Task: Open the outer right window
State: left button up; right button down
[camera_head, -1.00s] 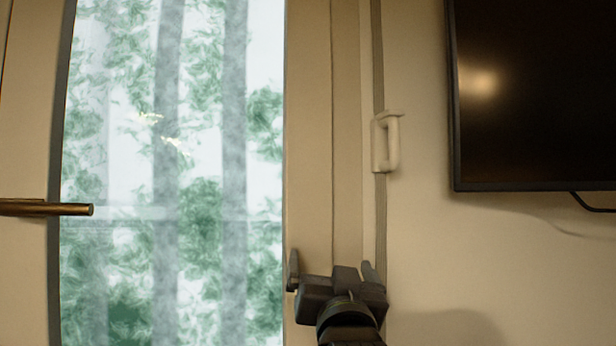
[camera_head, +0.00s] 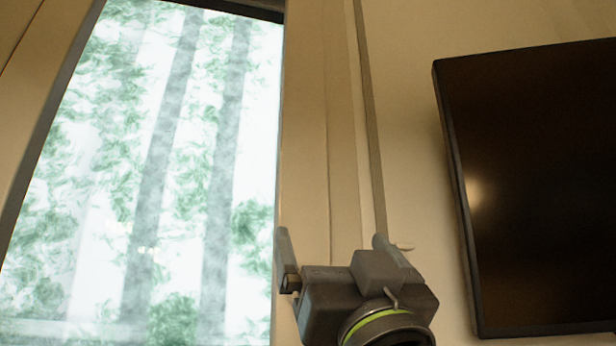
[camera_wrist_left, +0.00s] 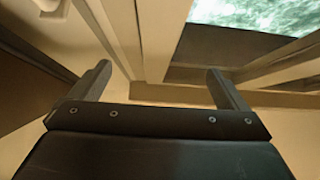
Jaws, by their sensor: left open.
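The window (camera_head: 190,180), a tall pane with blurred green trees behind it, fills the left of the head view. Its beige right frame (camera_head: 310,130) and a grey vertical strip (camera_head: 368,120) stand beside it. My left gripper (camera_head: 333,243) is open in front of this frame, with nothing seen between its fingers. A small tip of the pale handle (camera_head: 404,247) shows just right of the gripper's right finger; the rest is hidden. In the left wrist view, the open fingers (camera_wrist_left: 158,70) point at the frame. A pale rounded piece at upper left may be the handle. My right gripper is out of view.
A dark wall screen (camera_head: 540,190) hangs to the right of the gripper, with bare beige wall (camera_head: 405,100) between it and the strip. A dark bar (camera_head: 235,8) crosses the top of the pane.

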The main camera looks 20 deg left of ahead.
aim_at(304, 185)
pick_arm(q)
jog(key=p+x, duration=0.9)
jog(key=x, duration=0.5)
jog(key=shift+s+a+r, duration=0.1)
jog(key=shift+s, duration=0.05)
jog(key=shift+w+a+r+p, duration=0.3)
jog(key=shift+w+r+p, duration=0.1)
jog(key=shift+w+p, duration=0.1)
jog(key=shift+c, duration=0.8)
jog(key=c, duration=1.2)
jog(key=shift+a, duration=0.1)
jog(key=shift+c, duration=0.2)
